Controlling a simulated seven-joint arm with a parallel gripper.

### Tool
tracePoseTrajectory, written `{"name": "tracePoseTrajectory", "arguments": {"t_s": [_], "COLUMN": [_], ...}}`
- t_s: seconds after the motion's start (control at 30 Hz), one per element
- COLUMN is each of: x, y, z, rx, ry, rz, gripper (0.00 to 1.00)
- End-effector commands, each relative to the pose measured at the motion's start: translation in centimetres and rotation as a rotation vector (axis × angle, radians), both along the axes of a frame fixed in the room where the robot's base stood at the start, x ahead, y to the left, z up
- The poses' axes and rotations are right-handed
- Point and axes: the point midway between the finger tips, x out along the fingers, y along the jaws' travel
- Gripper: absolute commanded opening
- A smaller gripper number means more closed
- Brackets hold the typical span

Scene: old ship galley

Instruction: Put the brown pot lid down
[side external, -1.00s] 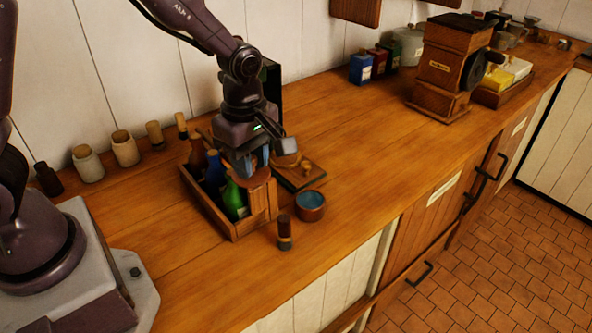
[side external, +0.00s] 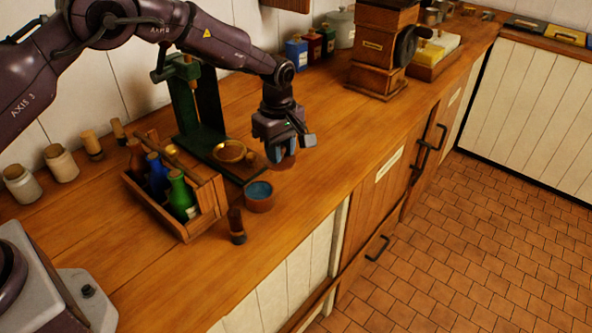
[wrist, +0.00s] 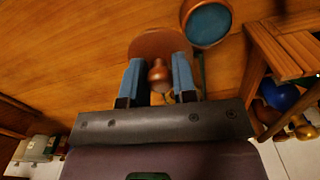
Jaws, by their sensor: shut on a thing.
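The brown pot lid (wrist: 158,42) is a round disc with a knob, and in the wrist view the knob sits between my two blue fingers. My gripper (wrist: 159,78) is shut on that knob. In the side view my gripper (side external: 281,152) is over the counter, behind and to the right of the small brown pot. The lid's edge (side external: 284,163) shows only partly there, below the fingers. I cannot tell whether it touches the counter. The brown pot (side external: 259,204), blue inside, stands uncovered; the wrist view also shows it (wrist: 208,24), beside the lid.
A wooden bottle crate (side external: 187,231) stands left of the pot, with a dark stub-like object (side external: 237,226) in front. A green stand with a brass pan (side external: 230,152) is close left of my gripper. The counter to the right is clear up to the grinder (side external: 378,72).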

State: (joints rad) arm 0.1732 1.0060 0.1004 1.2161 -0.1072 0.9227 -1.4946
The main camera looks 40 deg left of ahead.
Motion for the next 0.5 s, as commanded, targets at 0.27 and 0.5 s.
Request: {"name": "tracePoseTrajectory", "arguments": {"t_s": [0.27,0.5], "x": [3.2,4.0], "y": [-0.4,-0.5], "z": [-4.2,-5.1], "rx": [0.0,0.0], "ry": [0.003,0.002], "rz": [0.001,0.001], "gripper": [0.03,0.03]}}
